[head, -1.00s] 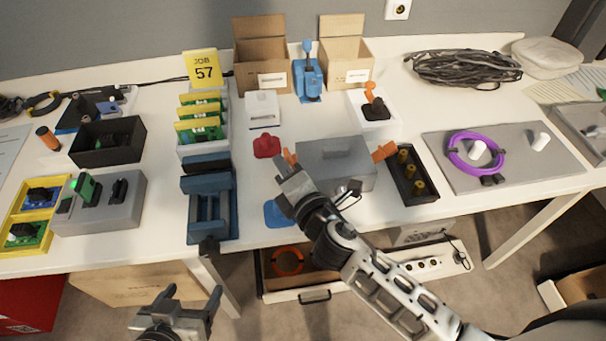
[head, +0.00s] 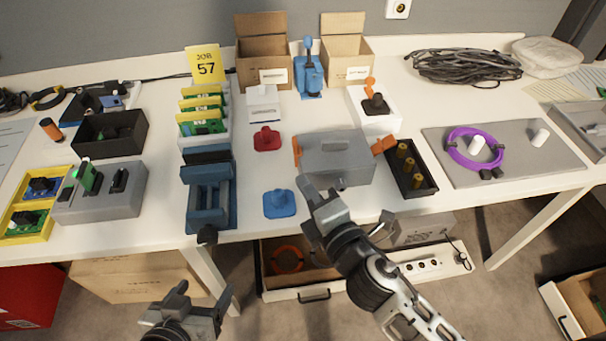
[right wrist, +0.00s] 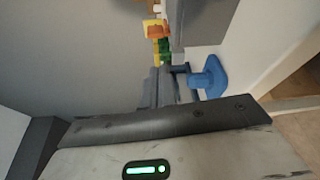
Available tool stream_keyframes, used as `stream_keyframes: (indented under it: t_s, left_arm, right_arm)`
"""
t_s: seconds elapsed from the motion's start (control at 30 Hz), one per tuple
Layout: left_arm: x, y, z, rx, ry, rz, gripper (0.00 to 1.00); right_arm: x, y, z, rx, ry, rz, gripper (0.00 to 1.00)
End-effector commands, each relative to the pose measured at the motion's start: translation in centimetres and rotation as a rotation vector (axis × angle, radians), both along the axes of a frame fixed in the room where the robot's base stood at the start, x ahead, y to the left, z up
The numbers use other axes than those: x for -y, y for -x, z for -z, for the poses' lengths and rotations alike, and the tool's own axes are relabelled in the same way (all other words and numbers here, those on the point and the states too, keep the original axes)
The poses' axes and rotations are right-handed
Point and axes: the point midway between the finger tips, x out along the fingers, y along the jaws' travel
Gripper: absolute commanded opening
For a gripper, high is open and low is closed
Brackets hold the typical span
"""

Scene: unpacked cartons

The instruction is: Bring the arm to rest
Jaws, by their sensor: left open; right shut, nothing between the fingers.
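My right gripper (head: 308,190) is shut and empty, just in front of the grey box with orange side latches (head: 337,158), above the table's front edge. I cannot tell whether it touches the box. My left gripper (head: 195,295) is open and empty, low in front of the table at the bottom of the head view. A blue knob-like piece (head: 280,203) stands on the table just left of my right gripper; it also shows in the right wrist view (right wrist: 208,78). The right fingertips are not clear in the right wrist view.
A blue vise (head: 209,195), a red piece (head: 267,139) and a black tray with brass parts (head: 428,188) stand around the grey box. An open drawer (head: 310,292) is under the table (head: 260,231).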

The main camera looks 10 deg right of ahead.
Motion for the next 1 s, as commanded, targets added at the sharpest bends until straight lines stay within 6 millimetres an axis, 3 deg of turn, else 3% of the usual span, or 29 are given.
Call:
stream_keyframes:
  t_s: [0.73, 0.87, 1.0]
  left_arm:
    - [0.0, -0.2, -0.5, 0.012, 0.002, 0.002, 0.72]
    - [0.0, -0.2, -0.5, 0.012, 0.002, 0.002, 0.72]
    - [0.0, -0.2, -0.4, 0.01, 0.001, 0.002, 0.72]
  right_arm:
    - [0.3, 0.9, 0.2, -0.015, -0.02, 0.0, 0.0]
    - [1.8, 1.9, 1.9, -0.162, -0.235, 0.069, 0.0]
    - [4.6, 4.6, 5.4, -0.448, -0.685, 0.234, 0.0]
